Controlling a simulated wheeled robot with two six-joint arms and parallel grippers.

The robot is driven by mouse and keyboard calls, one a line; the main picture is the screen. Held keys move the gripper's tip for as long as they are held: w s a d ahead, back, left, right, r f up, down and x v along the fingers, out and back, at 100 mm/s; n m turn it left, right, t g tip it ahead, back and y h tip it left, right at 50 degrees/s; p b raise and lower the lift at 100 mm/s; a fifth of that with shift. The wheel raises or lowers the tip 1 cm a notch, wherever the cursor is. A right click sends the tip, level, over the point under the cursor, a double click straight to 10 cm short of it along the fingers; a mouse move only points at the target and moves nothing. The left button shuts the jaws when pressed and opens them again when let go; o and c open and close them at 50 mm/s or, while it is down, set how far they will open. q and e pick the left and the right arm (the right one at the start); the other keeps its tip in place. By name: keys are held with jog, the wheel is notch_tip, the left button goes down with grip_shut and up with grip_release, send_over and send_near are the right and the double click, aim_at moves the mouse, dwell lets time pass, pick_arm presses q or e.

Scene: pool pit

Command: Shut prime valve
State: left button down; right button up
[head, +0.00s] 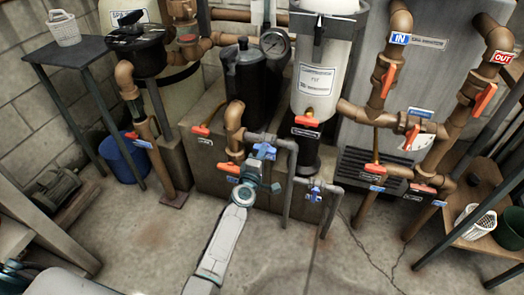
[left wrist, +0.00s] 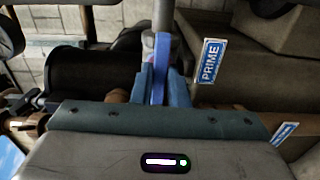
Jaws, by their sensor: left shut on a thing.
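The prime valve's blue handle (head: 264,151) sits on a grey pipe beside a brown elbow pipe, low in front of the black tank. In the left wrist view the handle (left wrist: 161,62) points up the picture, between the fingers, beside a blue PRIME tag (left wrist: 209,61). My left gripper (head: 262,168) reaches up from the bottom of the head view and is shut on this handle. Its fingers (left wrist: 160,88) partly hide the handle's lower end and the valve body. My right gripper is not seen.
A second small blue valve (head: 315,190) is just right of the gripper on a low grey pipe. Orange-handled valves (head: 229,168) sit close by on brown pipes. A blue bucket (head: 123,158) stands at left. The concrete floor (head: 290,265) in front is clear.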

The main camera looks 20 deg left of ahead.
pick_arm(q)
jog(key=m+b, duration=0.2)
jog(key=m, duration=1.6)
jog(key=shift+b, duration=0.35)
jog(key=c, duration=1.3)
grip_release()
jog(key=shift+s, duration=0.1)
jog(key=shift+s+a+b, duration=0.1)
jog(key=shift+s+b, duration=0.3)
jog(key=shift+s, duration=3)
